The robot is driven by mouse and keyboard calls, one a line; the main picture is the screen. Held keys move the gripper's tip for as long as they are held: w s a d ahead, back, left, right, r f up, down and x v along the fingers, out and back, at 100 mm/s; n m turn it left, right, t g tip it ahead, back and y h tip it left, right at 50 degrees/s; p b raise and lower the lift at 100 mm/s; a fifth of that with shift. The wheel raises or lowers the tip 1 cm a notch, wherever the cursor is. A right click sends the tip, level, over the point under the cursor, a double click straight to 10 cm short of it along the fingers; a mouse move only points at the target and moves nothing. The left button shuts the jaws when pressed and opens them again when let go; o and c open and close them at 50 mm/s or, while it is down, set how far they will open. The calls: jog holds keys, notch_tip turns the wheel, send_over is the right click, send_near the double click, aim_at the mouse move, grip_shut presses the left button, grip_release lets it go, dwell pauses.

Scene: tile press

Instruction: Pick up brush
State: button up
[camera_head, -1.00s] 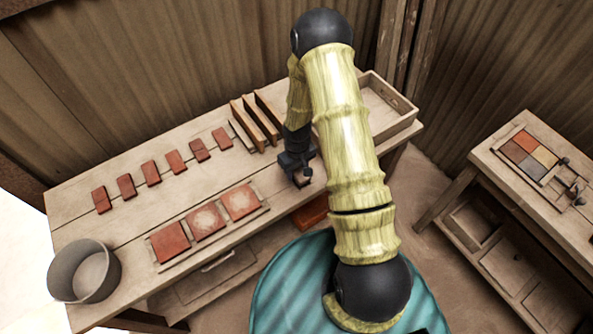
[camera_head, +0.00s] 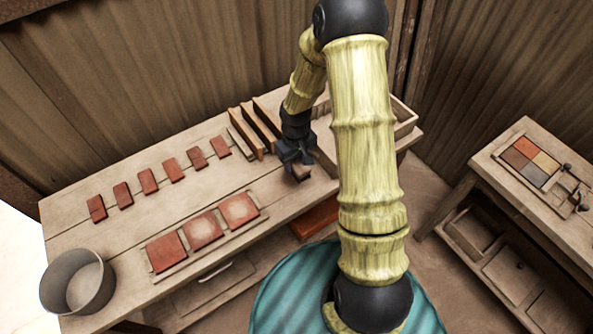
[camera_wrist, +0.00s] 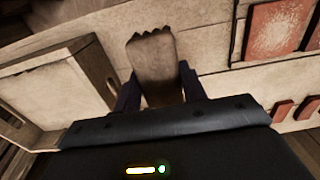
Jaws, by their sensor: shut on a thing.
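The brush (camera_wrist: 152,65) is a tan-brown block with a jagged end, seen between my gripper's two dark fingers in the wrist view. My gripper (camera_wrist: 158,88) is shut on it, and its jagged end points away from the palm. In the head view my gripper (camera_head: 297,158) is over the right part of the workbench (camera_head: 260,205). A small part of the brush (camera_head: 301,173) shows below the fingers there. The part of the brush within the gripper is hidden.
An open wooden tray (camera_head: 402,118) stands right of my gripper, partly behind my arm. Upright wooden boards (camera_head: 262,125) stand just left. Several small red tiles (camera_head: 148,181) and larger tiles on a board (camera_head: 203,229) lie farther left. A grey bucket (camera_head: 78,281) stands at the left end.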

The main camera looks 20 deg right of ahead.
jog(key=shift+r, duration=0.75)
jog(key=o, duration=0.3)
jog(key=shift+c, duration=0.4)
jog(key=w+f+m, duration=0.1)
jog(key=w+f, duration=0.1)
jog(key=w+f+m, duration=0.2)
jog(key=w, duration=0.1)
jog(key=shift+w+a+f+m, duration=0.15)
jog(key=shift+f+m, duration=0.1)
jog(key=shift+m, duration=0.05)
